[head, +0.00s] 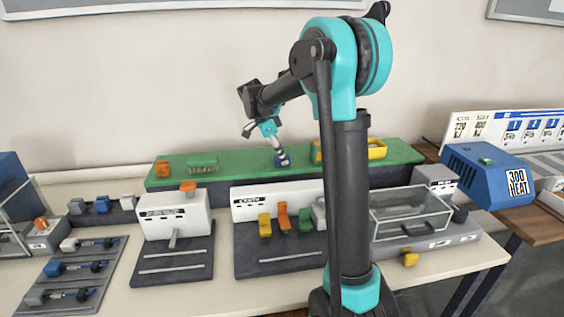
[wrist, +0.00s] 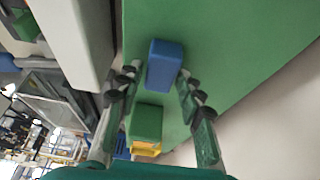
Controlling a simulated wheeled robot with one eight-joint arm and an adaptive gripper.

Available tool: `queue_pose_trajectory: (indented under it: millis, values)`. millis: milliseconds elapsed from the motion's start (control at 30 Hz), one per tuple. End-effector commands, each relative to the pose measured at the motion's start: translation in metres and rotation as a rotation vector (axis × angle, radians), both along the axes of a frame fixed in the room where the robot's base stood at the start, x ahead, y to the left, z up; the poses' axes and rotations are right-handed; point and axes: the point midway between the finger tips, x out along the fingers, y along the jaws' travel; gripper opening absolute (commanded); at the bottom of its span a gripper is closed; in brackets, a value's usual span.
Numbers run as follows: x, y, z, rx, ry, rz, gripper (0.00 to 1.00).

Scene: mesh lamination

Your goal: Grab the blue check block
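The blue check block (wrist: 165,66) stands on the green mat (wrist: 225,40). In the wrist view it lies between the two fingertips of my gripper (wrist: 159,73), with a gap showing on each side. My gripper is open and holds nothing. In the head view my gripper (head: 277,143) points down over the green mat (head: 225,172), and the fingers partly cover the blue block (head: 278,162). I cannot tell from these views how far down the fingers reach beside the block.
White-and-grey stations (head: 172,213) line the table in front of the mat. A clear-sided box (head: 408,212) stands at right, and a blue heater (head: 487,172) beyond it.

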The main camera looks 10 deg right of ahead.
Motion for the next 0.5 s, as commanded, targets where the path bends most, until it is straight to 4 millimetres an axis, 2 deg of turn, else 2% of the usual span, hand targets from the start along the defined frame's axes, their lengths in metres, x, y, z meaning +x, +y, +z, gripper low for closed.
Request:
queue_pose_trajectory:
  millis: [33, 267, 500]
  values:
    - [-0.0001, 0.0000, 0.0001, 0.000, 0.000, 0.000, 0.27]
    - [-0.0001, 0.0001, 0.0002, 0.000, 0.000, 0.000, 0.00]
    - [-0.0001, 0.0000, 0.0006, 0.000, 0.000, 0.000, 0.00]
